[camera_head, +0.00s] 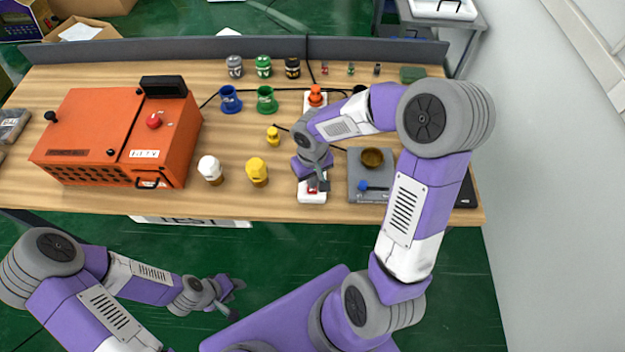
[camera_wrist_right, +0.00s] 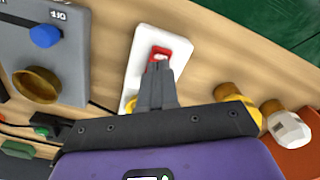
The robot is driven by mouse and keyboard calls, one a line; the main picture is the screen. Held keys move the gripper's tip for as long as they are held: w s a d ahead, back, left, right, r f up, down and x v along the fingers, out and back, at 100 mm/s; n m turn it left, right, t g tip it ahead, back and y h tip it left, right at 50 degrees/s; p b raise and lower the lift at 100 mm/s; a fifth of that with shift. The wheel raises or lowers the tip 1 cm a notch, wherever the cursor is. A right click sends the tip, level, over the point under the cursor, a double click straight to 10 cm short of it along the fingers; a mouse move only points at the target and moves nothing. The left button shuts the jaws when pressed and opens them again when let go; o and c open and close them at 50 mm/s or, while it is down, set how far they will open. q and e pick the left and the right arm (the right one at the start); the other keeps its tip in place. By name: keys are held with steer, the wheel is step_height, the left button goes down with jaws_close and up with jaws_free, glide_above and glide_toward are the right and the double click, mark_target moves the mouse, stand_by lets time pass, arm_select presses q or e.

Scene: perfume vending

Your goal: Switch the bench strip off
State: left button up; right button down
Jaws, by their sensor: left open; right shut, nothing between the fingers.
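The bench strip is white; its near end (camera_head: 312,197) lies close to the table's front edge in the head view. In the right wrist view the strip (camera_wrist_right: 143,62) has a red rocker switch (camera_wrist_right: 158,53) near its end. My right gripper (camera_head: 321,184) is shut and empty, right over the switch; in the wrist view its fingertips (camera_wrist_right: 158,70) overlap the switch's lower edge. I cannot tell whether they touch it. The middle of the strip is hidden under my right arm. My left gripper (camera_head: 232,296) is open and empty, low in front of the table.
A grey device (camera_head: 370,188) with a blue knob and brown bowl stands right of the strip. Yellow-topped (camera_head: 257,170) and white-topped (camera_head: 210,168) bottles stand left of it. An orange box (camera_head: 115,135) fills the table's left side. An orange plug (camera_head: 316,95) sits behind.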

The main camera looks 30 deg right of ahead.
arm_select(q)
step_height(320, 180, up, 4)
steer(key=p, duration=0.3)
steer(key=shift+f, duration=0.2)
arm_select(e)
step_height(320, 180, up, 5)
steer(key=shift+f, duration=0.15)
